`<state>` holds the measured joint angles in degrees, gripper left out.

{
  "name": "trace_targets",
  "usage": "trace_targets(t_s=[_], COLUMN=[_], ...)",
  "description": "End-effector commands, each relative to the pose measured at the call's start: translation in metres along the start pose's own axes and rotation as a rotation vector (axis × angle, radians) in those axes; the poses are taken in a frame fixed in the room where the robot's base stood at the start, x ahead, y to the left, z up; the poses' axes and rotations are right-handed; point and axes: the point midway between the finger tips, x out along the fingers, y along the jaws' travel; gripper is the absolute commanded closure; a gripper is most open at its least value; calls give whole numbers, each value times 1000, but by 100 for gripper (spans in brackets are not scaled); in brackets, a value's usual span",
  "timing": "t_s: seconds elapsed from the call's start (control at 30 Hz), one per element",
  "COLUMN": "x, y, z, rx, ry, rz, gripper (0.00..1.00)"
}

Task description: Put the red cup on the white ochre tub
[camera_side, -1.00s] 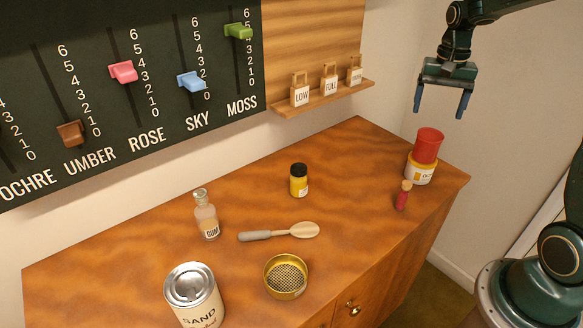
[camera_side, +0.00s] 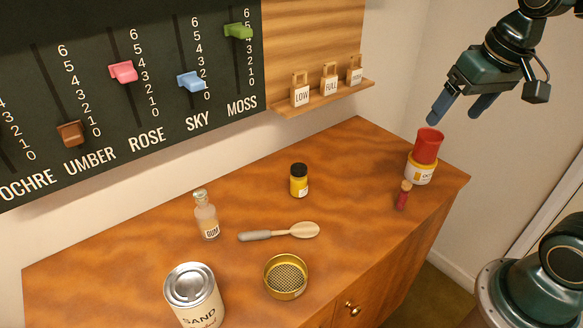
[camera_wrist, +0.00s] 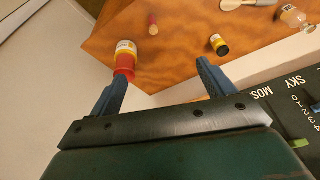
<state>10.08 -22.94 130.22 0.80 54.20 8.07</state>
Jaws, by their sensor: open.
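The red cup (camera_side: 427,146) stands on top of the white ochre tub (camera_side: 420,169), near the right end of the table. In the wrist view the red cup (camera_wrist: 125,64) shows just beyond the left finger, with the white and yellow tub (camera_wrist: 126,47) behind it. My gripper (camera_side: 458,110) is open and empty, above and slightly right of the cup in the side view. Its two fingers also show spread apart in the wrist view (camera_wrist: 160,85). No finger visibly touches the cup.
A small red bottle with a cork (camera_side: 402,195) stands in front of the tub. A yellow jar (camera_side: 299,181), a gum bottle (camera_side: 206,217), a spoon (camera_side: 280,232), a sieve (camera_side: 286,277) and a sand can (camera_side: 195,296) stand further left. The table's right edge is close to the tub.

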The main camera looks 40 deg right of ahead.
Motion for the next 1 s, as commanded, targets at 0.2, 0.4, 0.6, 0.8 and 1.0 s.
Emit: trace_targets(t_s=[0.2, 0.4, 0.6, 0.8, 1.0], x=[-13, -16, -16, -16, -16], y=[-14, -20, -22, -22, -22], z=[43, 71, 82, 82, 82], rx=[-162, -271, -312, -315, -314], ry=[84, 141, 163, 163, 163], rz=[-47, -79, -91, -91, -91], gripper=[18, 18, 18, 18, 18])
